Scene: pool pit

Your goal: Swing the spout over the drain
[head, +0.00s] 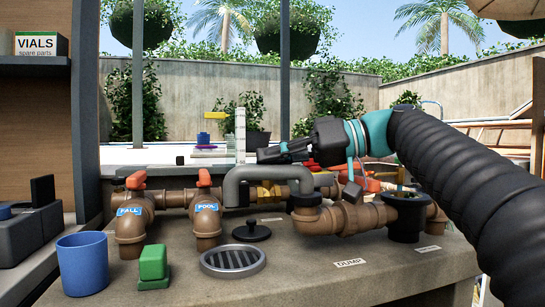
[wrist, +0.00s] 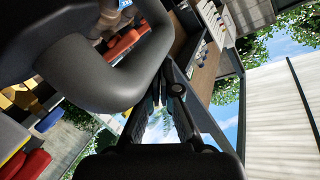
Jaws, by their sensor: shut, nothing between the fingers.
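The spout (head: 265,173) is a grey pipe bent like an upside-down U. Its right leg stands at a black collar (head: 305,199) on the brown pipework, and its left end hangs at the left. In the wrist view the spout (wrist: 130,80) looms large and dark at upper left. The drain (head: 233,261) is a round slotted metal grate on the slab, in front of the spout's left end in the picture. My gripper (head: 263,155) is shut and empty, level, just above the spout's top in the head view. Its fingers (wrist: 170,92) show beside the spout; contact cannot be told.
A blue cup (head: 82,264) and green block (head: 153,266) stand left of the drain. A black lid (head: 251,231) lies behind it. Red-handled valves (head: 205,207) rise at left, and a black cup-like fitting (head: 406,216) at right. The front slab near the DUMP label (head: 349,262) is clear.

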